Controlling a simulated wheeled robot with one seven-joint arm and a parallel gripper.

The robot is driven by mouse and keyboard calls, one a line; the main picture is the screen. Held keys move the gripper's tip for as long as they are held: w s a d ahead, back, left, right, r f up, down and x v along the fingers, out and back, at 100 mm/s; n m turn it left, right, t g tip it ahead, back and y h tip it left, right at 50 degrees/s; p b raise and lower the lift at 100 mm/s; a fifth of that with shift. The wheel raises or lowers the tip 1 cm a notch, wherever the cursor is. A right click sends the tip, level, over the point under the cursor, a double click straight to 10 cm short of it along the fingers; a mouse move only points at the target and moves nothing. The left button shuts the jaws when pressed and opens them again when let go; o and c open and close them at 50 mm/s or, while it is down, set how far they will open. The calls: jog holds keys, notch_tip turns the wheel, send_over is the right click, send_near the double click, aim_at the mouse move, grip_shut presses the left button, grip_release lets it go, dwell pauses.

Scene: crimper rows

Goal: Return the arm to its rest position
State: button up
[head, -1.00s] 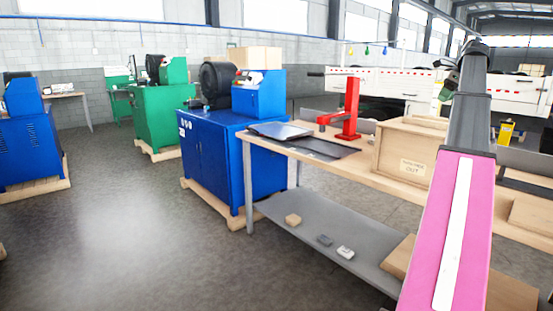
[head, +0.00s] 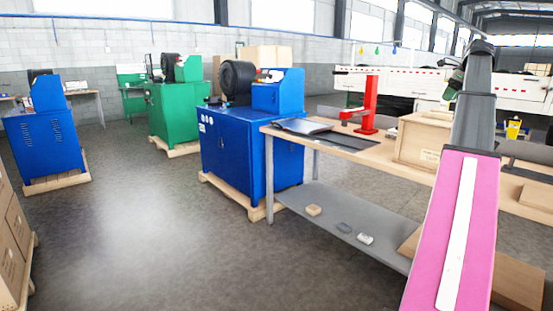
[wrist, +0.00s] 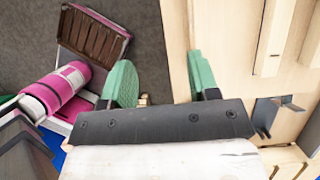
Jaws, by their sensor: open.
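My arm (head: 465,190), with a pink link and dark grey links, rises at the right of the head view and stands in front of the workbench. In the wrist view my gripper (wrist: 161,78) has two green fingers set wide apart, with nothing between them. Grey floor and the edge of a pale wooden surface (wrist: 232,60) show beyond the fingers. The right finger overlaps the wooden surface in the picture; I cannot tell whether they touch. In the head view the gripper is mostly hidden or too small to judge.
A workbench (head: 345,150) carries a red press (head: 369,108) and a wooden box (head: 410,140); small items lie on its lower shelf (head: 340,205). Blue machines (head: 245,155) (head: 45,145) and a green one (head: 180,115) stand beyond. Stacked boxes (head: 12,250) edge the left. Floor between is clear.

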jog(key=a+f+n+g, duration=0.1)
jog(key=a+f+n, duration=0.3)
jog(key=a+f, duration=0.6)
jog(key=a+f+n, duration=0.4)
jog(key=a+f, duration=0.2)
jog(key=f, duration=0.9)
jog(key=a+f+n+g, duration=0.1)
jog(key=a+f+n, duration=0.3)
jog(key=a+f, duration=0.65)
jog(key=s+a+f+n+h, duration=0.1)
jog(key=s+a+f+n, duration=0.6)
jog(key=s+a+f, duration=0.3)
jog(key=s+a+f+n+g+h, duration=0.1)
jog(key=s+a+f+n, duration=0.7)
jog(key=f, duration=0.8)
jog(key=s+a, duration=0.2)
jog(key=s, duration=0.1)
jog(key=shift+f+h, duration=0.35)
jog(key=shift+h, duration=0.05)
jog(key=shift+s+a+f+n, duration=0.15)
jog(key=shift+s+f+n, duration=0.05)
jog(key=shift+n, duration=0.2)
jog(key=shift+c, duration=0.3)
